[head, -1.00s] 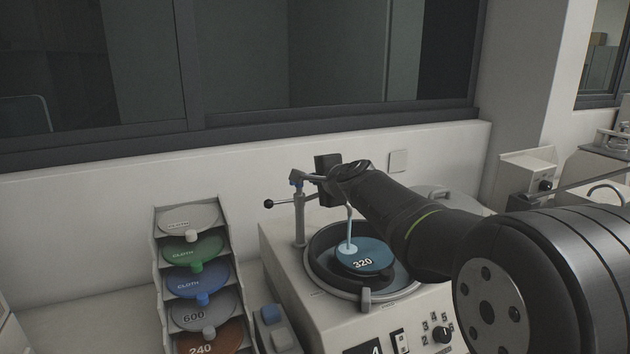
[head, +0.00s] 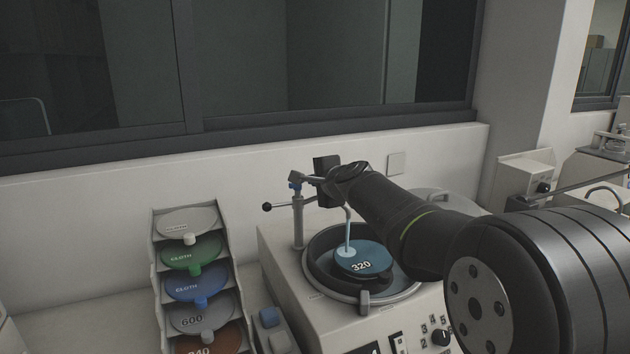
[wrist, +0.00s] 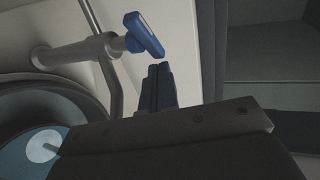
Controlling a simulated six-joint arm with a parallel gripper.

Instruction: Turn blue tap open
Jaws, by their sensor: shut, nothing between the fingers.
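The blue tap (head: 295,185) sits at the top of a grey post at the back left of the grinder. In the wrist view its blue handle (wrist: 145,34) is a flat lever on a pale pipe, lying slanted. My gripper (head: 309,178) is shut and empty. In the wrist view the closed fingertips (wrist: 160,69) are just below the handle's lower end, with a small gap seeming to show. A pale stream comes down from the spout onto the blue 320 disc (head: 374,259), with a pale round patch (head: 346,252) where it meets the disc.
A black-knobbed lever (head: 267,206) sticks out left from the post. The round bowl (head: 310,262) lies below my arm. A rack (head: 157,268) of labelled discs stands to the left. The wall is close behind the grinder.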

